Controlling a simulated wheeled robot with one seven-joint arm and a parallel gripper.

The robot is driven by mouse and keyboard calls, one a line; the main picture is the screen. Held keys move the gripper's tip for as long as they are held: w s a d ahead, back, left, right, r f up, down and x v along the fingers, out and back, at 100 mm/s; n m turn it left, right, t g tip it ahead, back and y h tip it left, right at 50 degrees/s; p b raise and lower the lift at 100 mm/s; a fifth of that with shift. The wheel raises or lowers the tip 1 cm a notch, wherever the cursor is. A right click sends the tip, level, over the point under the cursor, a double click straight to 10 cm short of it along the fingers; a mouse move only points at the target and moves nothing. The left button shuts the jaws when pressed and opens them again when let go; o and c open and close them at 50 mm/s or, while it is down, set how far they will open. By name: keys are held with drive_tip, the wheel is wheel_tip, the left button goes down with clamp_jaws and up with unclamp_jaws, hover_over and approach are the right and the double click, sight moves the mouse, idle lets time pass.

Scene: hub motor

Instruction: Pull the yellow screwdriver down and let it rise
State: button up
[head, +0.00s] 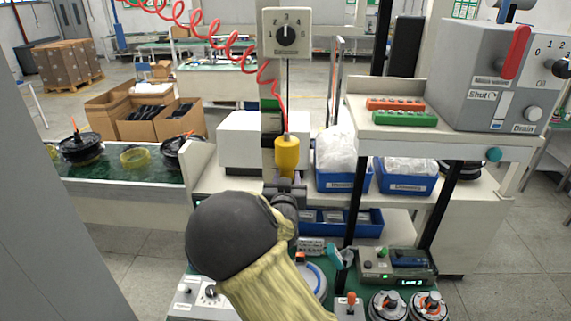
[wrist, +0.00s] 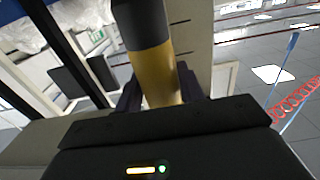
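The yellow screwdriver (head: 287,154) hangs upright by a thin cord under a grey dial box, with a red coiled hose running to its top. In the wrist view its yellow body and dark grey end (wrist: 160,72) stand between my two fingers. My gripper (head: 286,186) is at the screwdriver's lower part in the head view. The dark fingers (wrist: 160,92) lie close against both sides of the yellow body, with no clear gap seen, so the gripper looks shut on it. The lower tip of the screwdriver is hidden by my gripper and arm.
The dial box (head: 286,34) is on a post above. A shelf (head: 440,141) with red and green strips stands at the right, blue bins (head: 343,181) under it. A bench with a display unit (head: 397,264) and round motors lies below. Cardboard boxes (head: 150,121) are far left.

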drive_tip(key=c, duration=0.4)
wheel_tip(320, 180, down, 20)
drive_tip(key=b, duration=1.8)
drive_tip(key=o, duration=1)
drive_tip(key=shift+r, duration=0.5)
drive_tip(key=s, duration=1.1)
drive_tip(key=shift+a+r, duration=0.2)
drive_tip(key=shift+r, duration=0.25)
